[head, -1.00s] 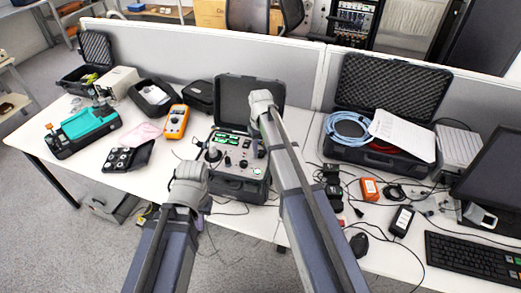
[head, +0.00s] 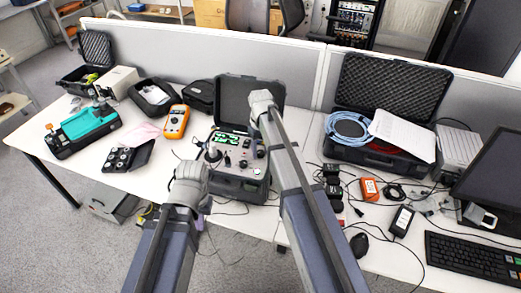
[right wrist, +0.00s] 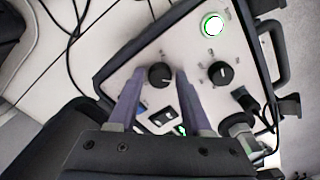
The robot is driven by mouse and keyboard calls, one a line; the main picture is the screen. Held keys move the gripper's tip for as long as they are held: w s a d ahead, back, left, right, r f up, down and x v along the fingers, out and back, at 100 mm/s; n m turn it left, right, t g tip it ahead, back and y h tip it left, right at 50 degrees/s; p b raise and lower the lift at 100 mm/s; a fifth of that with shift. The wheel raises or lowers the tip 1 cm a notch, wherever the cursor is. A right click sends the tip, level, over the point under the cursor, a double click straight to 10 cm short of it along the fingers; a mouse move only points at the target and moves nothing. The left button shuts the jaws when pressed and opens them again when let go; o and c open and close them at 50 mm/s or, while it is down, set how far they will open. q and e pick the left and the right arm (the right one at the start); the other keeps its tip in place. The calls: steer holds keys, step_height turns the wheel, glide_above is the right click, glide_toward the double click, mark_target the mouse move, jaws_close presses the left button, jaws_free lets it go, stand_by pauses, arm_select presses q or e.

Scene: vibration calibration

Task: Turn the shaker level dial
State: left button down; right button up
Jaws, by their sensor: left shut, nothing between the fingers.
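The shaker controller is an open black case with a light panel (head: 238,160) on the table, in the middle of the head view. In the right wrist view its panel carries a black dial (right wrist: 160,75) with a white mark and a second black dial (right wrist: 221,73) to the right. The labels are too small to read. My right gripper (right wrist: 160,82) is open, its two purple fingers on either side of the first dial; I cannot tell whether they touch it. My left gripper (head: 206,204) is shut and empty, in front of the case's near left corner.
A green-ringed button (right wrist: 212,25) and a plugged connector (right wrist: 245,98) sit near the right gripper. An orange multimeter (head: 176,122) and a black box of round parts (head: 128,156) lie left. A case with blue cable (head: 347,130) stands right. Loose cables surround the controller.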

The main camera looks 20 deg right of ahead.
mark_target(260, 152)
steer(key=shift+r, duration=0.2)
step_height(260, 152, up, 8)
steer(key=p, duration=0.8)
steer(key=shift+f, duration=0.25)
steer(key=shift+h, duration=0.3)
steer(key=s+a, duration=0.3)
steer(key=s, duration=0.1)
steer(key=s+a, duration=0.2)
steer(key=s, duration=0.2)
steer(key=s+a+f+b, duration=0.1)
steer(key=s+a, duration=0.2)
steer(key=s, duration=0.2)
steer(key=shift+a, duration=0.35)
steer(key=s+a, duration=0.4)
steer(key=s, duration=0.7)
steer(key=shift+s+a+f+h+b, duration=0.2)
steer(key=shift+s+h+b, duration=0.05)
steer(key=shift+h+b, duration=0.1)
